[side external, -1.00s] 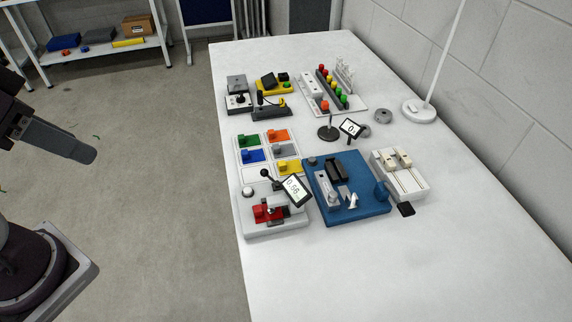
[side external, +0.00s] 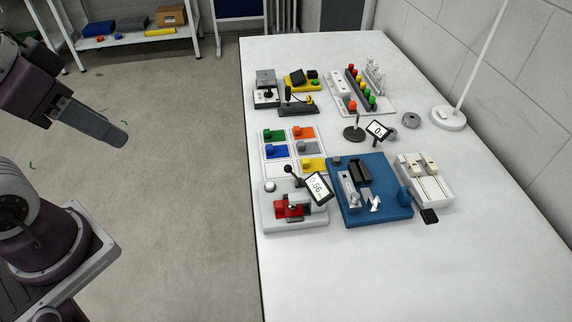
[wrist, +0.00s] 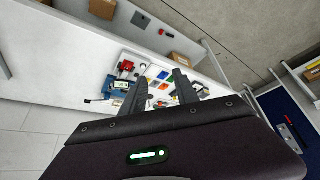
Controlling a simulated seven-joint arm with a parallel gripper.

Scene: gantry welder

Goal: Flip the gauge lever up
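The gauge unit (side external: 280,222) is a pale grey base with a red part, at the near left of the table. A black ball-ended lever (side external: 288,170) stands up from its back, tilted, beside a tilted display (side external: 318,188) with a blurred number. I cannot tell for sure that this is the gauge lever. My gripper (side external: 118,136) hangs over the floor left of the table, well apart from the unit. In the wrist view my gripper (wrist: 160,78) has its two fingers spread with nothing between them. The unit's red part (wrist: 126,66) shows small beyond them; the lever is too small to make out.
A blue fixture (side external: 375,205) stands right of the unit, and a white slider box (side external: 424,180) beyond it. Coloured switch pads (side external: 276,151) lie behind it. A small display stand (side external: 354,133) and a lamp (side external: 449,117) stand farther back. The table's near end (side external: 400,285) is clear.

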